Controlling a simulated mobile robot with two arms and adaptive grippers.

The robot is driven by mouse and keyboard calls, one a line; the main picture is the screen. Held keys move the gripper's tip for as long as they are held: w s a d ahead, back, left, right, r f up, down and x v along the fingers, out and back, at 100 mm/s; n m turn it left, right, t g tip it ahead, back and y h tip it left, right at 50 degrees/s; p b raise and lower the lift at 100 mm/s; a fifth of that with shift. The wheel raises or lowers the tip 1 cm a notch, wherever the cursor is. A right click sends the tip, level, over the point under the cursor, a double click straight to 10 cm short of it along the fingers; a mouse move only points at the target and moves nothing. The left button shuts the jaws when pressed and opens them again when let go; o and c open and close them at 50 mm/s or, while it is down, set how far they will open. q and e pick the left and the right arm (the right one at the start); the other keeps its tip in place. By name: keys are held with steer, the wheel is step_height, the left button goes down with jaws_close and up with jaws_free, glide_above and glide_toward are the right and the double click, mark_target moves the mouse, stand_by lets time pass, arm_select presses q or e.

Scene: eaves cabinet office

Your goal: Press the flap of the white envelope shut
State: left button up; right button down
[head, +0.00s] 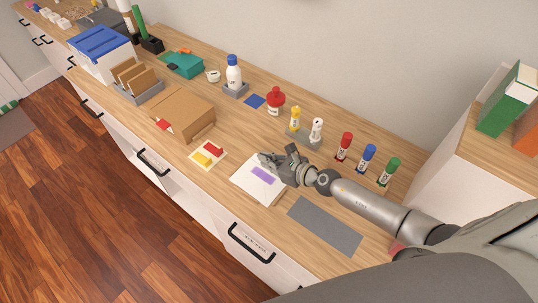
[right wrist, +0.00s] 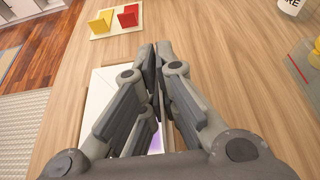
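The white envelope (head: 246,184) lies on the wooden counter near its front edge, with a purple patch (head: 262,175) on it. It also shows in the right wrist view (right wrist: 98,92), partly hidden behind my fingers. My right gripper (head: 266,160) is at the envelope's far edge, low above or touching it; I cannot tell which. In the right wrist view its fingertips (right wrist: 158,48) are together, with nothing seen between them. The flap's exact state is hidden by the gripper. My left gripper is not in view.
A grey mat (head: 325,226) lies right of the envelope. A card with red and yellow blocks (head: 207,155) and a cardboard box (head: 180,113) are to the left. Red, blue and green markers (head: 367,158) stand behind my right arm, with a white bottle (head: 316,132) beside them.

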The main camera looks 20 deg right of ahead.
steer(key=shift+a, duration=0.1)
stand_by(0.3)
steer(key=c, duration=1.7)
jaws_free()
steer(key=v, duration=1.2)
steer(key=shift+o, duration=0.2)
